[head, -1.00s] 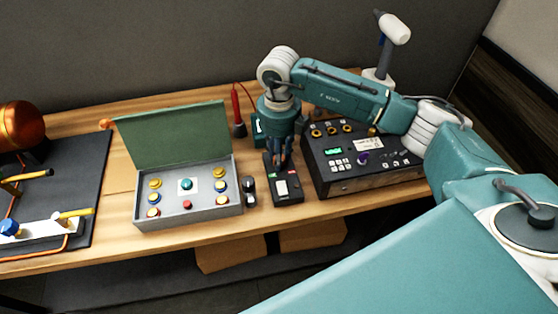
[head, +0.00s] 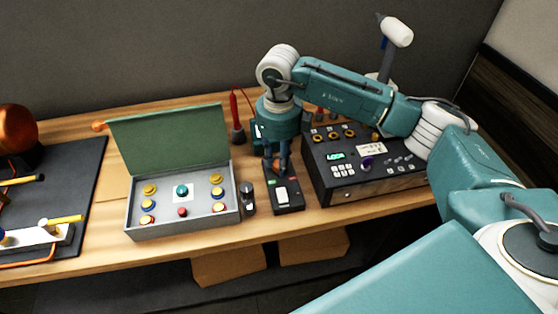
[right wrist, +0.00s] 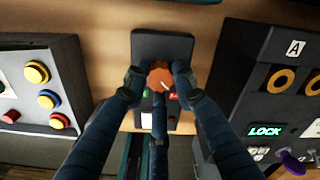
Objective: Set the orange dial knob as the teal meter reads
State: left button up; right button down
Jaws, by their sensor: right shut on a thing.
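The orange dial knob (right wrist: 159,76) sits on a small black box (right wrist: 163,44), which also stands on the bench in the head view (head: 287,203). A white pointer mark shows on the knob, aimed toward the lower right in the wrist view. My right gripper (head: 278,168) points down over the box, and its fingers are closed around the knob. A teal meter (head: 257,131) stands behind my right gripper, mostly hidden, and I cannot read it. My left gripper is not in view.
A grey box (head: 180,223) with a raised green lid and colored buttons stands left. A black panel (head: 378,188) with a green LOCK display (head: 336,156) stands close on the right. A dark cylinder (head: 248,197) is beside the black box. A red probe (head: 235,110) stands behind.

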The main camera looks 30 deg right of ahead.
jog(key=shift+r, duration=0.1)
jog(key=c, duration=1.4)
grip_release()
notch_tip(320, 180, up, 12)
